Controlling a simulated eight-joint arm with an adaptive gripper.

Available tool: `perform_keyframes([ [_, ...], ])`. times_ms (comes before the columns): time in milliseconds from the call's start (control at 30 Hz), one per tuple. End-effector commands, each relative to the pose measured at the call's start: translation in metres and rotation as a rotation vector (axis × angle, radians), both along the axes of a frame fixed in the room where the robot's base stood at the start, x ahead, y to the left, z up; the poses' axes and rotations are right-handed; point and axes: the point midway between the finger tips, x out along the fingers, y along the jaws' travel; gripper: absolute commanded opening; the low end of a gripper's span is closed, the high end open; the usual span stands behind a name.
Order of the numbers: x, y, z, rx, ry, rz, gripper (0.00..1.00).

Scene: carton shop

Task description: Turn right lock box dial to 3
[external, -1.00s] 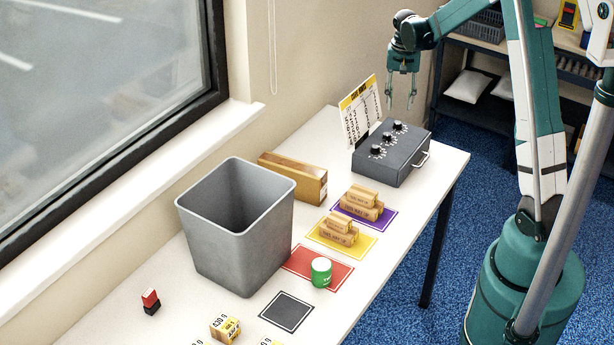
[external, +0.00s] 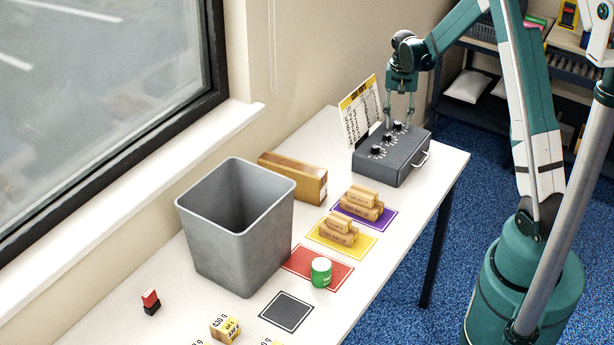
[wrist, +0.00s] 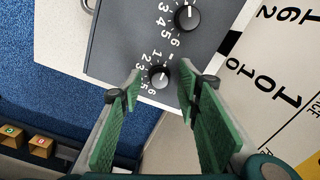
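The dark grey lock box (external: 400,165) stands at the far end of the table, with a row of black dials on top. My gripper (external: 401,116) points down over the dial at the far end of that row. In the wrist view its green-padded fingers are open, one on each side of that dial (wrist: 158,77), and look apart from it. Numbers are printed around the dial; which one its white mark points to is hard to tell. Another dial (wrist: 188,17) shows further up. I cannot tell how high the fingertips are above the box.
A printed card (external: 360,112) stands close behind the box, left of my gripper. A cardboard carton (external: 293,178), a grey bin (external: 238,235) and small stacked boxes on coloured mats lie nearer along the table. A metal handle (external: 421,160) sticks out of the box's right side.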

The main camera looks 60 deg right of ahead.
Motion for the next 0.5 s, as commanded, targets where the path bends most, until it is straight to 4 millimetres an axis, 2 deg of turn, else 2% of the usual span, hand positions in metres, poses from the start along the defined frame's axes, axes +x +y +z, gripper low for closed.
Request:
perform_keyframes([
  [367, -0.0002, 0.0001, -0.0036, 0.0, 0.0, 0.0, 0.33],
  [500, -0.0001, 0.0001, -0.0035, 0.0, 0.0, 0.0, 0.16],
])
